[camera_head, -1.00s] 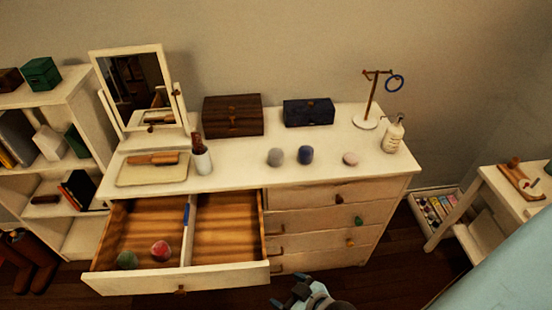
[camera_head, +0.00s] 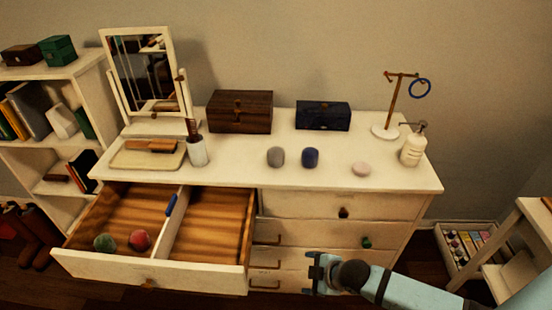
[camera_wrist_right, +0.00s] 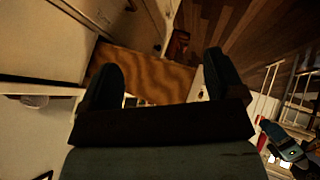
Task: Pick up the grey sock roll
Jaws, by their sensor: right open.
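The grey sock roll (camera_head: 276,157) stands on the white dresser top, just left of a dark blue roll (camera_head: 310,158). A pale pink roll (camera_head: 361,169) lies further right. My right gripper (camera_head: 316,273) is open and empty in front of the dresser's lower drawers, below and apart from the grey roll. In the right wrist view its two dark fingers (camera_wrist_right: 160,85) are spread with nothing between them. The grey roll cannot be made out in that view.
The open top-left drawer (camera_head: 150,270) juts out with a green roll (camera_head: 105,243) and a red roll (camera_head: 140,240) inside. A brown box (camera_head: 240,111), a blue box (camera_head: 323,115), a bottle (camera_head: 413,148) and a jewellery stand (camera_head: 385,132) stand on the dresser.

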